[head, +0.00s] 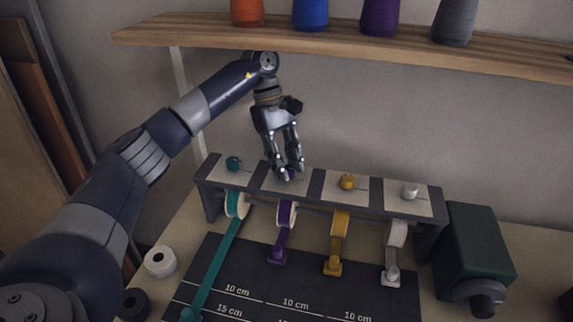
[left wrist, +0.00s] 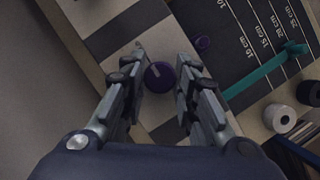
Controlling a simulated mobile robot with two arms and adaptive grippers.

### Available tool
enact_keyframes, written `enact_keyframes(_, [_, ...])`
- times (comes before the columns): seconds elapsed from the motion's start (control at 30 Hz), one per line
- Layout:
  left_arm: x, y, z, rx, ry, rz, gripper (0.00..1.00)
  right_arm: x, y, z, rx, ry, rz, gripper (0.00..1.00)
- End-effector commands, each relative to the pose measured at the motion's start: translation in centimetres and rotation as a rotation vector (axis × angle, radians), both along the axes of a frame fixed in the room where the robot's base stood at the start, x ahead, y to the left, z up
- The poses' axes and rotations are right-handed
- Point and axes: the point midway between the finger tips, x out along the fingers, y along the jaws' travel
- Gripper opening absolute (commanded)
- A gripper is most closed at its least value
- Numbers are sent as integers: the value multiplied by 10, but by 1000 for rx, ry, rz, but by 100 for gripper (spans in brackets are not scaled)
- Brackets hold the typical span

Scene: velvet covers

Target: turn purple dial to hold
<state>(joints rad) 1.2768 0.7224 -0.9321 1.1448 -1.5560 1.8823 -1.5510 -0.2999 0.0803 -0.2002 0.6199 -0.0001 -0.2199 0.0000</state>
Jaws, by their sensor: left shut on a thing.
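The purple dial (left wrist: 160,77) sits on a pale panel of the grey rack (head: 312,181), second from the left. It has a light pointer line on its top in the left wrist view. My left gripper (head: 290,174) points down over this panel, with its fingers on either side of the dial, shut on it. In the head view the fingertips hide most of the dial. The dial's setting and any hold mark are too small to read. My right gripper is not in view.
Teal (head: 233,163), yellow (head: 347,182) and white (head: 410,190) dials sit on the neighbouring panels. Ribbons run from spools below onto a dark measuring mat (head: 300,286). A green box (head: 474,240) stands at the right. A wooden shelf (head: 345,52) with thread cones hangs above.

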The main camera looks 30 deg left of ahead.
Motion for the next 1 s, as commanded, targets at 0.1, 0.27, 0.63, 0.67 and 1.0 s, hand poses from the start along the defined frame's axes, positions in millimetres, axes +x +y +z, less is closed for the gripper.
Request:
enact_keyframes(0.1, [1,0,2,-2,-6,-13,4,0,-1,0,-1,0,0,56])
enact_keyframes(0.27, [1,0,2,-2,-6,-21,4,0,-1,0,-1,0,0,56])
enact_keyframes(0.63, [1,0,2,-1,-6,-20,48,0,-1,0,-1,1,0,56])
enact_keyframes(0.67, [1,0,2,-1,-5,-20,48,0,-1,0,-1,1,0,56])
enact_keyframes(1.0, [0,0,0,0,-2,-19,48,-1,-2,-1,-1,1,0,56])
